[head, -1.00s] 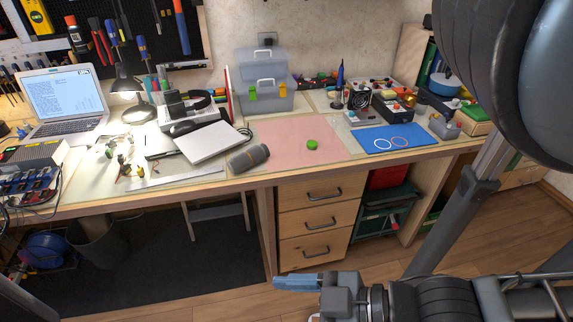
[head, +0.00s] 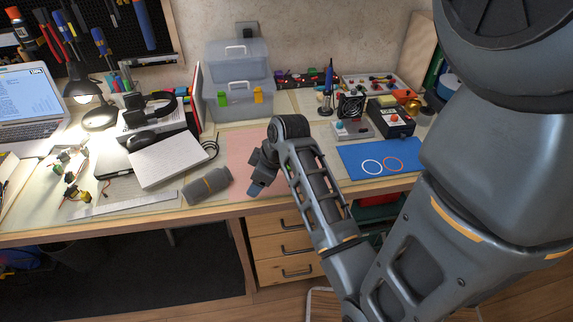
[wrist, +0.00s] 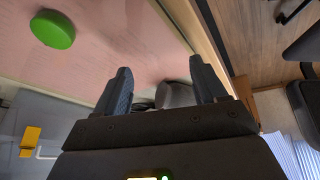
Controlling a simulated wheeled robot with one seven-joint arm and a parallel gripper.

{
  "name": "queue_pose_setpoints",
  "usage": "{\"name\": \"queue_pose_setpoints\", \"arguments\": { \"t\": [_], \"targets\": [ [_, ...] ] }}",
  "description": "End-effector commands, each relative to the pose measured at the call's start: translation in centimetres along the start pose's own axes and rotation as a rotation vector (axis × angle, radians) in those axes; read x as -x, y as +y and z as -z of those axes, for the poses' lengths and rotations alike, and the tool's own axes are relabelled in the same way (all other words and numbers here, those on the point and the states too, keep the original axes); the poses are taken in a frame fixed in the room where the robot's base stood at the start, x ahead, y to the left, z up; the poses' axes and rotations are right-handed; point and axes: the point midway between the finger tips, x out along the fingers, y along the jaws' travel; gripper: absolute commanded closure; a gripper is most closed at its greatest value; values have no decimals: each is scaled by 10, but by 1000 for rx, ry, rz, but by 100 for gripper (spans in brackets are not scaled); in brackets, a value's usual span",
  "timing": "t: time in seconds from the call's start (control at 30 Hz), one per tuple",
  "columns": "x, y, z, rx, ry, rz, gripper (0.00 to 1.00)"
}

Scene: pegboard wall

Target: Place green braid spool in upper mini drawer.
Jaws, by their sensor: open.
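The green braid spool (wrist: 52,28) lies on the pink mat (wrist: 110,45) in the wrist view, at the upper left, apart from my fingers. In the head view it is hidden behind my arm. My gripper (wrist: 162,82) is open and empty; in the head view my gripper (head: 262,178) is over the pink mat near the desk's front edge. The wooden drawer unit under the desk has its upper drawer (head: 268,221) partly behind my arm, and it looks shut. I cannot tell whether it is the mini drawer.
A clear toolbox (head: 238,88) with yellow and green latches stands behind. A blue mat (head: 378,160) with two rings lies to the right. A laptop and lamp (head: 88,100) are at the left.

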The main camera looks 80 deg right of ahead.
Motion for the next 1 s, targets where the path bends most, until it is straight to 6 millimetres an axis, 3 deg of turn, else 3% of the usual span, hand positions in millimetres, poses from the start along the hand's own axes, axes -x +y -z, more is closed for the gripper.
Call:
{"name": "queue_pose_setpoints", "arguments": {
  "t": [0.03, 0.1, 0.3, 0.47, 0.77, 1.0],
  "targets": [
    [11, 30, -4, -3, -25, 3, 29],
    [25, 59, -14, 7, -62, 29, 29],
    [60, 109, -39, 28, -133, 92, 29],
    [66, 119, -49, 33, -151, 115, 29],
    [38, 113, -53, 33, -154, 117, 29],
    [5, 106, -57, 33, -153, 116, 29]
  ]
}}
